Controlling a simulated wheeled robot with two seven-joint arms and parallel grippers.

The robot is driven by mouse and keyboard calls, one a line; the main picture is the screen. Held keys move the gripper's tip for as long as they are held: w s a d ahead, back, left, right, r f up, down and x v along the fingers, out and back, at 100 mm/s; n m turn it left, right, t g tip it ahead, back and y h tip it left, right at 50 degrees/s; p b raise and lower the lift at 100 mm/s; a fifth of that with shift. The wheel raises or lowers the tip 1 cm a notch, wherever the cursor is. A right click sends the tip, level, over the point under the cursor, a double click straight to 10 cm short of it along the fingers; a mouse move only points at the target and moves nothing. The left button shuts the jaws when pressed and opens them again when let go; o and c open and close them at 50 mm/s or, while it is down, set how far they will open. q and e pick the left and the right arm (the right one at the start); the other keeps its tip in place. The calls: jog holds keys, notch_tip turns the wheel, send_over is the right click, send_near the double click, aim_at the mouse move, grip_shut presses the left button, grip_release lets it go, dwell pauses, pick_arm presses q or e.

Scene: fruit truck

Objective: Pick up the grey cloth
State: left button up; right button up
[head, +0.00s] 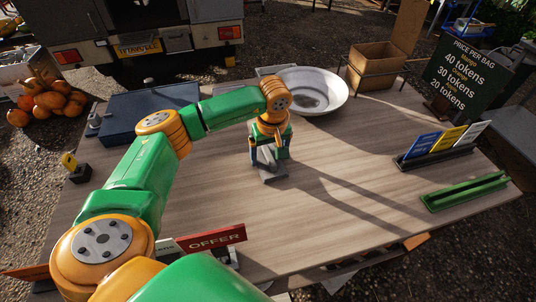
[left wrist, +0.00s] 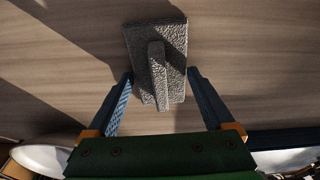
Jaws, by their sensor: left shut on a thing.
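The grey cloth (left wrist: 172,35) is a rough-textured flat rectangle with a narrow raised strip along its middle. I cannot tell whether the cloth is clear of the tabletop. My right gripper is not in view.
On the wooden table (head: 350,225) stand a white bowl (head: 332,88), a cardboard box (head: 374,65), a card holder (head: 437,157), a green tray (head: 465,192), a blue case (head: 125,117) and a red OFFER sign (head: 212,239). The table's middle right is clear.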

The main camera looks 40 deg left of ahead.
aim_at(269, 153)
pick_arm(q)
notch_tip(269, 153, up, 9)
jog(key=p, duration=0.7)
dwell(1.1)
